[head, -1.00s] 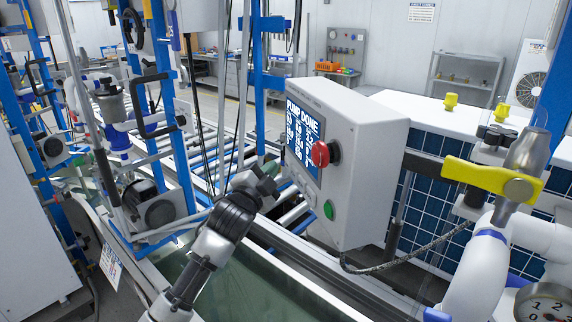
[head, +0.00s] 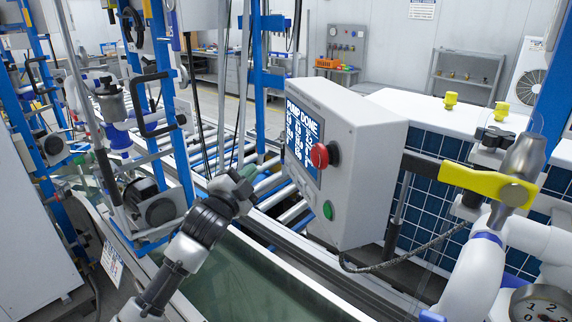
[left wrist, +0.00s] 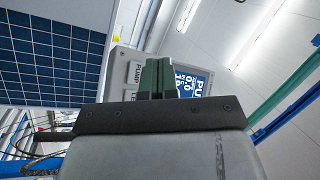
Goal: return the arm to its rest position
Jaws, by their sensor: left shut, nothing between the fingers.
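My left arm comes up from the bottom of the head view. Its gripper (head: 238,187) is in front of and to the left of the control box (head: 352,170), apart from it, above the tank and near the rollers. In the left wrist view the two green fingers (left wrist: 158,78) are together with nothing between them. The control box has a blue screen (head: 302,143) reading "PUMP DONE", a red knob (head: 320,155) and a green button (head: 328,210). The box also shows behind the fingers in the left wrist view (left wrist: 130,68). My right gripper is not in view.
A glass-sided water tank (head: 235,275) lies below my left arm. Blue posts (head: 160,100) with pumps and hoses stand at the left. A yellow-handled valve (head: 488,183) and a pressure gauge (head: 540,305) are at the right. Rollers (head: 285,195) run behind the arm.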

